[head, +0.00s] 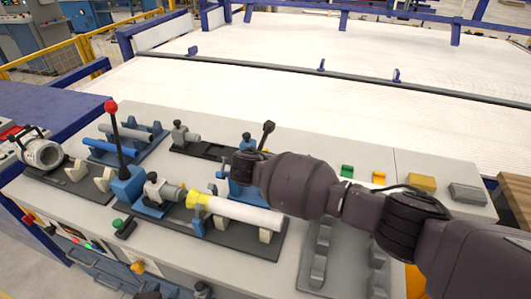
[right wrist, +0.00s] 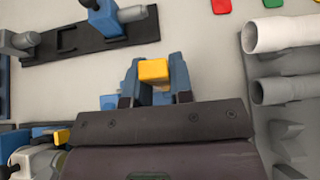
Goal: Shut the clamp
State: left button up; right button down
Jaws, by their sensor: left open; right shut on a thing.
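A white pipe (head: 245,213) with a yellow collar (head: 197,200) lies in cradles on a dark plate. Behind the pipe is another blue clamp (head: 238,188), partly covered by my right arm. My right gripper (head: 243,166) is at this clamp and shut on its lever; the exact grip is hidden. The right wrist view shows a yellow block (right wrist: 154,70) between blue parts just ahead of the gripper (right wrist: 155,97). My left gripper (head: 176,292) is open; only dark tips show at the bottom edge.
A short blue pipe (head: 108,147) lies in a rack at the left. A grey rack (head: 325,262) is at the right, with green (head: 347,171) and yellow (head: 421,182) blocks behind. The white bed (head: 260,100) beyond is largely clear.

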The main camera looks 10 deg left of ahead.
jog(key=shift+s, duration=0.1)
dwell(0.3)
jog(key=c, duration=1)
grip_release()
jog(key=v, duration=1)
jog(key=shift+s+p, duration=0.4)
jog(key=shift+p, duration=0.05)
jog(key=shift+r, duration=0.15)
